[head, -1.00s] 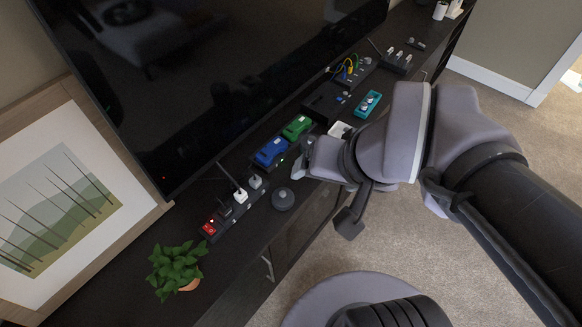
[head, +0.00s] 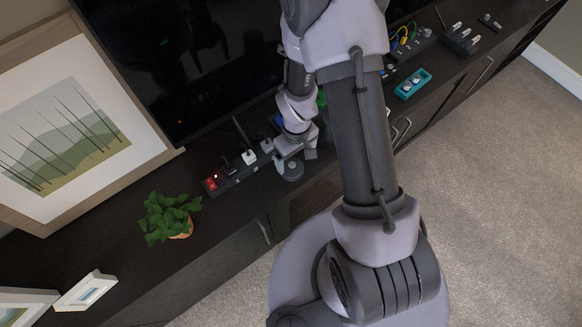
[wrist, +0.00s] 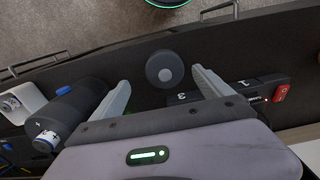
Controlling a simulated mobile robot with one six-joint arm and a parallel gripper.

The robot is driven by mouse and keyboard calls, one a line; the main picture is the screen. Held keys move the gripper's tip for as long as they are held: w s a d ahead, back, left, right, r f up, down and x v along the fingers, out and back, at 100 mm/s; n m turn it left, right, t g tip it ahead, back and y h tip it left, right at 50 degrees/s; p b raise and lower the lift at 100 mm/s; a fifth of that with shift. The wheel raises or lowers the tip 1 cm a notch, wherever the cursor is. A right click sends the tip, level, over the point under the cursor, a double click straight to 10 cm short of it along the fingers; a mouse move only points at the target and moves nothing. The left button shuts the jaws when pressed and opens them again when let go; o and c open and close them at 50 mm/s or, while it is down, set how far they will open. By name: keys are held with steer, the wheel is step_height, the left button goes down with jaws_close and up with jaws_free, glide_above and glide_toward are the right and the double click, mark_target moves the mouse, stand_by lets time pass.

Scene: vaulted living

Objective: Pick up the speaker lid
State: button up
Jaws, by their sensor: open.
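The speaker lid looks to be the round dark grey disc (head: 290,170) with a lighter round centre, on the front part of the black cabinet top. In the wrist view the disc (wrist: 161,62) shows whole, between and a little beyond the fingertips. My gripper (wrist: 161,78) is open and empty, with one finger on either side of the disc's line. In the head view my gripper (head: 298,150) is over the disc and hides part of it. I cannot tell its exact height above the disc.
A power strip (head: 233,173) with a red switch and plugs lies behind the disc. In the wrist view a dark cylinder (wrist: 78,104) lies beside the left finger. A potted plant (head: 168,217) stands to the left. The TV (head: 200,70) rises behind.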

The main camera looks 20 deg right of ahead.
mark_target(293, 165)
steer(key=f+b, duration=0.1)
steer(key=f, duration=0.3)
steer(key=f+b, duration=0.1)
steer(key=f, duration=0.1)
steer(key=shift+a+f+b, duration=0.15)
steer(key=shift+a+b, duration=0.2)
steer(key=shift+a, duration=0.05)
steer(key=shift+c, duration=1.1)
steer(key=c, duration=1.1)
